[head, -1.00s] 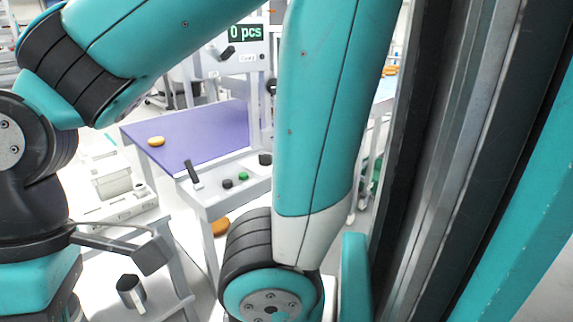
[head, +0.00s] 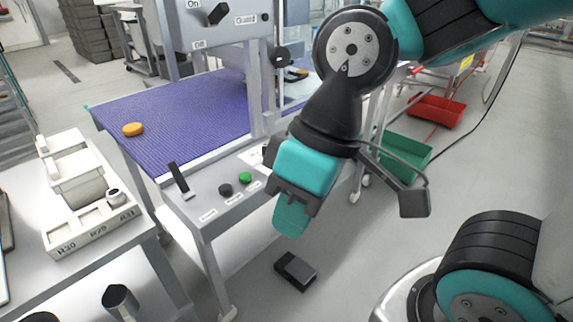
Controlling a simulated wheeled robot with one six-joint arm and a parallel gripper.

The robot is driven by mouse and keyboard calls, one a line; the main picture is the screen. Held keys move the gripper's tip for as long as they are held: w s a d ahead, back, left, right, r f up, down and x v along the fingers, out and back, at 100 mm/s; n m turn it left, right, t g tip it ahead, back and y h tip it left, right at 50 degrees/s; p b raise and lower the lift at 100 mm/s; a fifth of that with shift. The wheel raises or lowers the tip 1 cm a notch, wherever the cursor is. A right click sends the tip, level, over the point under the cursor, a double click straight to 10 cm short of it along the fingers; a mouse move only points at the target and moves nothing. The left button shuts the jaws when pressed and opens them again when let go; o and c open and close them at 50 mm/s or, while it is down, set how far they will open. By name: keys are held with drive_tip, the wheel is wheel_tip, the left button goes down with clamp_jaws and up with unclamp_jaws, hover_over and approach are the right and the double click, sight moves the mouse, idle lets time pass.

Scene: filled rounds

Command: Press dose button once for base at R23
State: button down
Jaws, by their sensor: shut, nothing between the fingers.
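A purple conveyor belt (head: 190,112) carries one golden round base (head: 132,130) near its left end. A grey control panel (head: 215,205) on its front edge has a black lever (head: 178,178), a black button (head: 225,190) and a green button (head: 246,178). The labels under them are too small to read, so I cannot tell which is the dose button. My gripper (head: 291,220) is shut and empty, pointing down to the right of the green button, apart from it in the picture. My wrist and gripper hide the panel's right end. I see no R23 label.
A machine housing (head: 225,40) with an On/Off switch (head: 216,14) stands over the belt. A white tray (head: 95,232) labelled R30 and R31 is at left. A dark box (head: 295,270) lies on the floor. Green (head: 405,155) and red (head: 436,110) bins are at right.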

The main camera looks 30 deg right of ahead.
drive_tip(key=shift+d, duration=0.3)
drive_tip(key=shift+w, duration=0.15)
drive_tip(key=w+a+r+m+t+y+p, duration=0.1)
drive_tip(key=w+r+m+t+p, duration=0.1)
drive_tip(key=w+m+p, duration=0.65)
drive_tip(key=w+a+r+m+t+y+p, duration=0.15)
drive_tip(key=w+m+p, duration=0.4)
drive_tip(key=w, duration=0.55)
drive_tip(key=w+d+f+m+t+h+p, duration=0.2)
drive_tip(key=w+d+f+m+t+p, duration=0.2)
drive_tip(key=m, duration=1)
drive_tip(key=w+d+f+p, duration=0.2)
drive_tip(key=w+f+p, duration=0.2)
drive_tip(key=w+p, duration=0.2)
drive_tip(key=shift+w+d+f+t+p, duration=0.35)
drive_tip(key=shift+w+d+p, duration=0.05)
drive_tip(key=shift+p, duration=0.05)
drive_tip(key=shift+f, duration=0.1)
